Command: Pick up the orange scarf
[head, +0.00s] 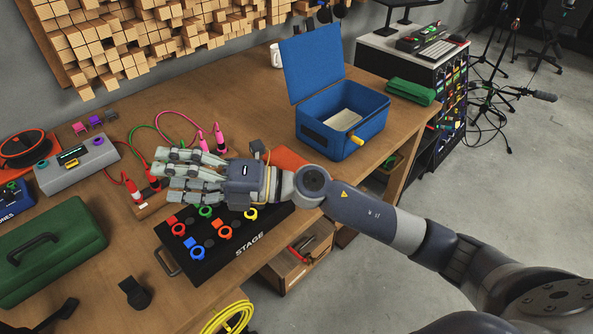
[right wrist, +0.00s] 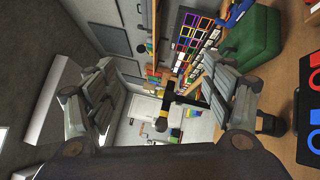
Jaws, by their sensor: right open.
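The orange scarf (head: 288,158) looks like a flat orange patch on the wooden table, behind my right wrist in the head view. My right gripper and forearm hide part of it. My right gripper (head: 172,178) is above the table, its fingers pointing left over the black STAGE box, past the orange patch. In the right wrist view its two finger sides (right wrist: 165,88) stand wide apart with nothing between them. The scarf is not visible in the right wrist view. My left gripper is not in view.
An open blue box (head: 342,125) stands behind the scarf, with a folded green cloth (head: 411,92) to its right. The STAGE box (head: 215,260) with coloured rings lies below my gripper. A green toolbox (head: 50,252) and a grey device (head: 75,165) are on the left.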

